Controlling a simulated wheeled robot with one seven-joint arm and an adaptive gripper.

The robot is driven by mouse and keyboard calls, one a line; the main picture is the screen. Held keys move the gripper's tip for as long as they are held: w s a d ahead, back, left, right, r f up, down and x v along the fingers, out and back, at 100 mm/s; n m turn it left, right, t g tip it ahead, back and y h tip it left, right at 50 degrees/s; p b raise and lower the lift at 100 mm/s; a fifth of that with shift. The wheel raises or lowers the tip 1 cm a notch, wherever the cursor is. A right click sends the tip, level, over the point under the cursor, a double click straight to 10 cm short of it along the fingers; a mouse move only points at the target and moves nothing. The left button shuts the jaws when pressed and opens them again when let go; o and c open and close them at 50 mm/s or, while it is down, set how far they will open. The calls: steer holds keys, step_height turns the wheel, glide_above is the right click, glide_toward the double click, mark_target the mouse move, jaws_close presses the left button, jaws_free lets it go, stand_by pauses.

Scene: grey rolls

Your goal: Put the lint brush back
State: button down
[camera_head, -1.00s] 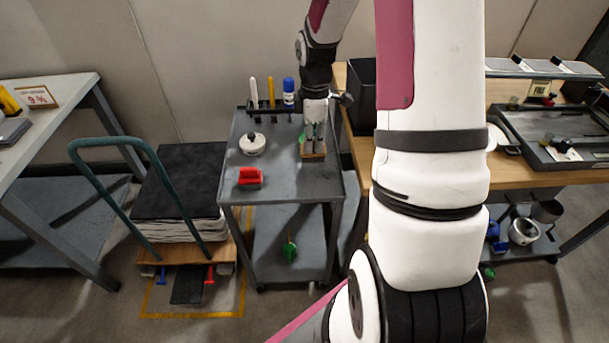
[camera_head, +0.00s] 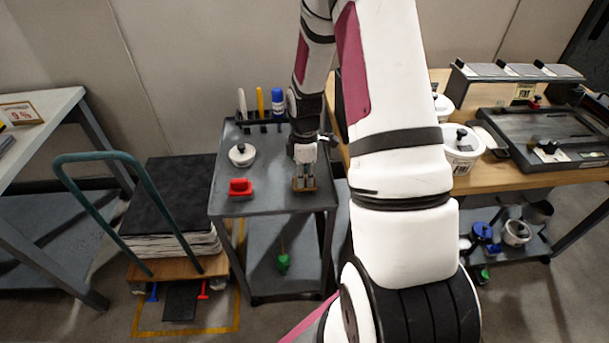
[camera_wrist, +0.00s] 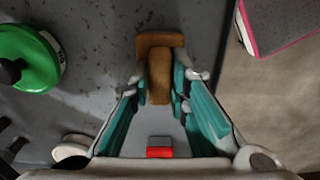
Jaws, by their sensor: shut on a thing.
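The lint brush, a brown T-shaped wooden piece (camera_wrist: 160,72), is between the teal finger pads of my gripper (camera_wrist: 165,100) in the wrist view. In the head view its brown end (camera_head: 304,184) shows below my gripper (camera_head: 305,168), over the right part of the grey cart's top (camera_head: 270,199). My gripper is shut on it. The fingers cover part of its sides. I cannot tell whether it touches the cart top.
A white lidded pot (camera_head: 242,157) and a red object (camera_head: 240,188) stand on the cart's left side. A rack (camera_head: 262,123) at its back edge holds upright tools and a blue bottle (camera_head: 278,102). A wooden bench (camera_head: 490,183) stands right. A trolley (camera_head: 175,262) stands left.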

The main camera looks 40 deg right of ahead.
steer(key=c, duration=1.5)
jaws_free()
steer(key=shift+f, duration=0.1)
steer(key=shift+c, duration=0.2)
steer(key=s+a+r+m, duration=0.1)
steer(key=a+r, duration=0.2)
steer(key=r, duration=0.7)
steer(key=s+a+r+m, duration=0.1)
steer(key=a+r, duration=0.1)
steer(key=r, duration=0.9)
steer(key=s+a+r+m+t, duration=0.1)
steer(key=s+a+r+m, duration=0.3)
steer(key=s+a, duration=0.3)
steer(key=s+a+r+m+t, duration=0.2)
steer(key=s+a+r+m, duration=0.3)
steer(key=s, duration=0.8)
step_height(320, 180, up, 2)
steer(key=a, duration=0.2)
steer(key=shift+s+a+t+p, duration=0.2)
steer(key=shift+a+t+p, duration=0.1)
steer(key=shift+a+p, duration=0.1)
